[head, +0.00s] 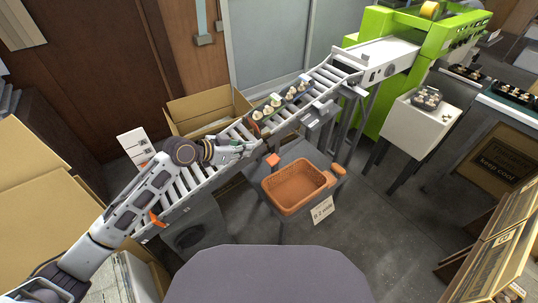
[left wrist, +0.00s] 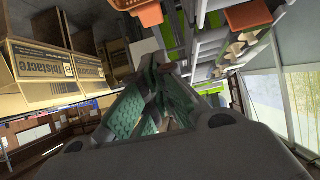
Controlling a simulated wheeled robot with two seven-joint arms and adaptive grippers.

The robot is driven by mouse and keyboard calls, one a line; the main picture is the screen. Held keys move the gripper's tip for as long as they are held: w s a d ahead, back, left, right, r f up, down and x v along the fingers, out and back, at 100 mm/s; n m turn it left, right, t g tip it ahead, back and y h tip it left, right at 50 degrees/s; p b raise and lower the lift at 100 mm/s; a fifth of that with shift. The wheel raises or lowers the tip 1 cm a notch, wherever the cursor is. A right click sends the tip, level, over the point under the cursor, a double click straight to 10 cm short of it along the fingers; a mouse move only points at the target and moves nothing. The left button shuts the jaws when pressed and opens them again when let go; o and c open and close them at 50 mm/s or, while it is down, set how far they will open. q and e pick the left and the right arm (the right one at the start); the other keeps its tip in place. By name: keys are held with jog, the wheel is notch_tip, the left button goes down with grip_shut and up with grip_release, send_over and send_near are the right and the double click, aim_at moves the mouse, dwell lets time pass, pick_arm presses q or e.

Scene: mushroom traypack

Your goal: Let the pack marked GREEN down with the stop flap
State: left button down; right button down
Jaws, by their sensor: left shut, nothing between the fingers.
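My left gripper (head: 248,148) is over the near side of the roller conveyor (head: 190,178), beside its rail. Its fingers are shut and empty; their green pads show in the left wrist view (left wrist: 155,105). A small orange-brown flap (head: 256,129) stands across the rollers just beyond the gripper. Behind it, up the conveyor, is a row of mushroom packs (head: 268,109), with more packs (head: 297,89) further up. A green patch shows among them, but I cannot read any mark. An orange block (head: 272,160) sits beside the rail, close to the gripper. My right gripper is not in view.
An orange basket (head: 296,187) stands below the conveyor, right of the gripper. An open carton (head: 208,108) is behind the conveyor. A green machine (head: 425,48) feeds its upper end. The lower rollers are clear, with an orange piece (head: 157,218) near their end.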

aim_at(269, 161)
pick_arm(q)
jog(key=shift+d+f, duration=0.1)
dwell(0.4)
